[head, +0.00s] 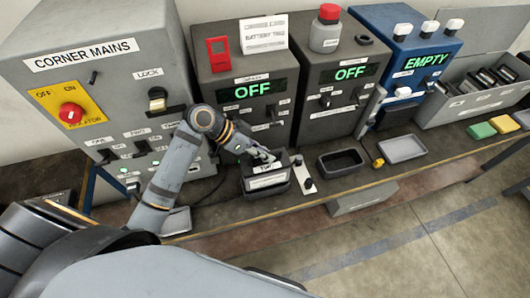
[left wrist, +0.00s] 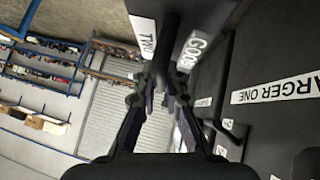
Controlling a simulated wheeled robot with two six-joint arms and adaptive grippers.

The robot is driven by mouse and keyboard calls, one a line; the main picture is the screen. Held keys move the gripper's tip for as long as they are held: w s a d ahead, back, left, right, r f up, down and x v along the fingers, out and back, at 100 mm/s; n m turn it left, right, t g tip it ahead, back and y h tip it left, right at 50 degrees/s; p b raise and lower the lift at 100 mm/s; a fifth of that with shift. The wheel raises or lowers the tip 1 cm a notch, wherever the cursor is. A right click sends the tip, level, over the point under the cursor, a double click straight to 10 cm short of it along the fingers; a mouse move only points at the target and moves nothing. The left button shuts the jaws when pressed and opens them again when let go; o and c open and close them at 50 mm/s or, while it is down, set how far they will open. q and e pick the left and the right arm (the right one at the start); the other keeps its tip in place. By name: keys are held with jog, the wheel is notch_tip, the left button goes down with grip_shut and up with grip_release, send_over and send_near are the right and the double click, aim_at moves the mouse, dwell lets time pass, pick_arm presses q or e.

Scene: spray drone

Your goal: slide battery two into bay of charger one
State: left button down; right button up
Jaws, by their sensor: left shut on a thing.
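Battery two (head: 268,181) is a dark block with white labels, in front of the left charger in the head view. In the left wrist view, battery two (left wrist: 147,15) shows a TWO label, a second label that seems to read GOOD and a black handle. My left gripper (head: 268,157) is shut on this handle, at the top of the battery. Charger one (head: 284,82) is the grey box with a green OFF display behind it; its label, partly cut off, shows in the left wrist view (left wrist: 277,88). Its bay is hard to make out behind my arm. My right gripper is not in view.
A small switch plate (head: 303,175) lies just right of the battery. A dark tray (head: 341,162) and a grey tray (head: 404,149) lie farther right. The mains cabinet (head: 110,85) stands left.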

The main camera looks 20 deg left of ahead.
aim_at(264, 166)
pick_arm(q)
jog(key=shift+d+r, duration=0.1)
jog(key=shift+r, duration=0.05)
dwell(0.4)
jog(key=shift+p, duration=0.55)
dwell(0.7)
jog(key=shift+f+b, duration=2)
jog(key=shift+f, duration=1.1)
dwell(0.4)
jog(key=c, duration=1.4)
grip_release()
jog(key=shift+s, duration=0.15)
jog(key=shift+o, duration=0.2)
jog(key=shift+f, duration=0.2)
jog(key=v, duration=0.7)
jog(key=shift+s+r, duration=0.1)
jog(key=shift+r, duration=0.3)
